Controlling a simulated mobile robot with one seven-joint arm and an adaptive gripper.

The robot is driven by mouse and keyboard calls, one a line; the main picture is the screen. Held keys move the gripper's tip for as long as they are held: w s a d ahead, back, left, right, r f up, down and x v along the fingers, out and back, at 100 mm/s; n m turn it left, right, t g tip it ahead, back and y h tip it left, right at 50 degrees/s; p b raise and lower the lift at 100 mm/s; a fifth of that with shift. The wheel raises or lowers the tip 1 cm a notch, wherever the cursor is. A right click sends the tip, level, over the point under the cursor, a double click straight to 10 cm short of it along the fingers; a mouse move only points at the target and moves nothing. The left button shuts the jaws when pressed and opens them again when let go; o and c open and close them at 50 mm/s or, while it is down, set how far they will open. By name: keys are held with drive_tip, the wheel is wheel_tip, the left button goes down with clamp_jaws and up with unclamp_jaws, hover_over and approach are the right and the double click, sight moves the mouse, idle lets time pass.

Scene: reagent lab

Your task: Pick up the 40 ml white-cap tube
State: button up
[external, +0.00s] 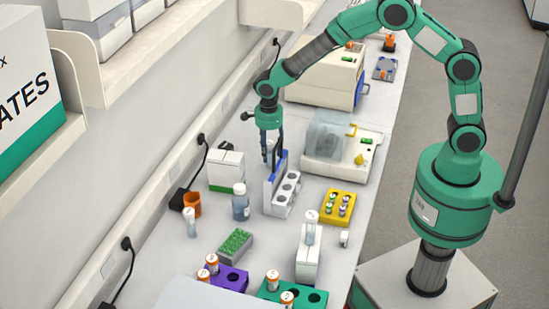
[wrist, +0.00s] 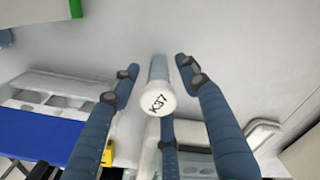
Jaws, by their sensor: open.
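A tube with a white cap marked K37 (wrist: 155,98) is in the wrist view, cap towards the camera, its clear body running away from it. My gripper (wrist: 157,72) is open, with blue-grey fingers on either side of the tube and a third finger below it. Gaps show between the side fingers and the tube.
Another white-capped tube (external: 191,224) stands at the left by an orange cup (external: 192,204) and a bottle (external: 240,205). One more (external: 310,232) is in a white stand (external: 307,262). A balance (external: 340,155) and a yellow rack (external: 338,207) are right of the gripper.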

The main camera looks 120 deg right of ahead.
sight(269, 160)
drive_tip(key=shift+f+b, duration=0.45)
drive_tip(key=shift+f, duration=1.85)
drive_tip(key=c, duration=0.9)
